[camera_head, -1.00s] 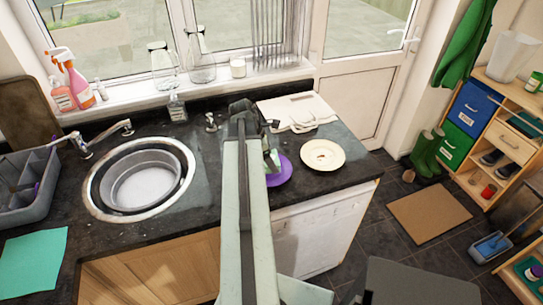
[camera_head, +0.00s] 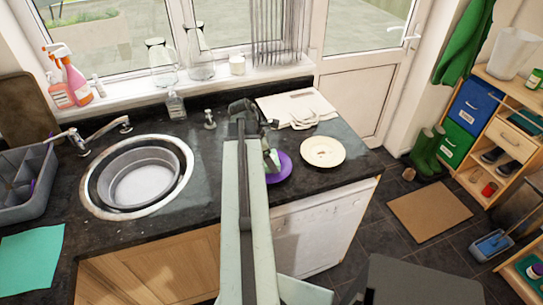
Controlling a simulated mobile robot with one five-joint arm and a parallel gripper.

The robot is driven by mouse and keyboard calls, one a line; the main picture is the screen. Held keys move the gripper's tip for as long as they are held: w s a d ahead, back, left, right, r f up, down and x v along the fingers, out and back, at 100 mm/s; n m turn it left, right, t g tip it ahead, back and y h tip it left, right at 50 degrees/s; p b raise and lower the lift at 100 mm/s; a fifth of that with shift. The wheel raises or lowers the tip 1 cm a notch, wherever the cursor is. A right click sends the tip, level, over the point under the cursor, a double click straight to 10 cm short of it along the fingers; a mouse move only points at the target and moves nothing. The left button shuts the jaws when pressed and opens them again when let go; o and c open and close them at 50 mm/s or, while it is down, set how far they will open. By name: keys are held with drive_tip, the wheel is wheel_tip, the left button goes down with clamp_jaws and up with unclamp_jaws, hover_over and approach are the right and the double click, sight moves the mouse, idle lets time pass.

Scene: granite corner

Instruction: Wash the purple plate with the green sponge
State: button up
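The purple plate (camera_head: 281,168) lies on the dark granite counter, right of my arm, and its left part is hidden behind the arm. My gripper (camera_head: 269,152) is at the plate's left side, mostly hidden by my own arm. A small pale green piece (camera_head: 273,160) shows there over the plate. I cannot tell whether it is the green sponge or part of my gripper, nor whether it touches the plate. The fingertips are too small and covered to show if they are open or shut.
A cream plate (camera_head: 323,151) lies right of the purple plate. A white board (camera_head: 290,104) is behind them. The round sink with a grey basin (camera_head: 140,183), a grey caddy (camera_head: 22,190) and a teal cloth (camera_head: 30,258) are at left. Counter between sink and arm is mostly clear.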

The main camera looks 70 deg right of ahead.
drive_tip(key=shift+f+b, duration=0.4)
drive_tip(key=shift+f, duration=0.1)
drive_tip(key=shift+r, duration=0.1)
